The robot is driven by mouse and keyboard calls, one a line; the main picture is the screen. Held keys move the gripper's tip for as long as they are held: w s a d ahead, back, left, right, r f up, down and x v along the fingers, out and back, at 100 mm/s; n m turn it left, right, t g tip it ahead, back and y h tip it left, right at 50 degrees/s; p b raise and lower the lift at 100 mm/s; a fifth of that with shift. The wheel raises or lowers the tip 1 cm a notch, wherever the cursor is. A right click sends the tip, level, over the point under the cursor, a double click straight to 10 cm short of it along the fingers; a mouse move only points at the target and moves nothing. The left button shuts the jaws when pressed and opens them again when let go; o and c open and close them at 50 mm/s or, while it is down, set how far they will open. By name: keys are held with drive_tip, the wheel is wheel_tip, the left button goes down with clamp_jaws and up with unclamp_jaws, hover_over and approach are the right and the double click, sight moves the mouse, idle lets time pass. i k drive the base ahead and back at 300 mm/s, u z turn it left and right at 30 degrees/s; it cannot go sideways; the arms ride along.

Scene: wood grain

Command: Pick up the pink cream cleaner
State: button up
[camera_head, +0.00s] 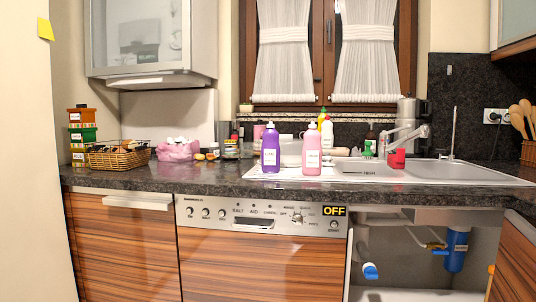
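A pink bottle (312,152) with a white cap and a pale label stands upright near the front of the counter, left of the sink basin. A purple bottle (270,150) with a white cap stands close to its left, with a narrow gap between them. The label text is too small to read. My gripper is not in view.
The dark counter (210,181) has a clear front strip. A faucet (400,138) and a red item (396,159) are at the sink (445,172). A wicker basket (120,156) and pink bag (178,150) stand left. An open cabinet (410,270) is below right.

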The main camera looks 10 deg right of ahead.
sight(312, 152)
drive_tip(key=z, duration=0.1)
drive_tip(key=i, duration=1)
drive_tip(key=z, duration=0.05)
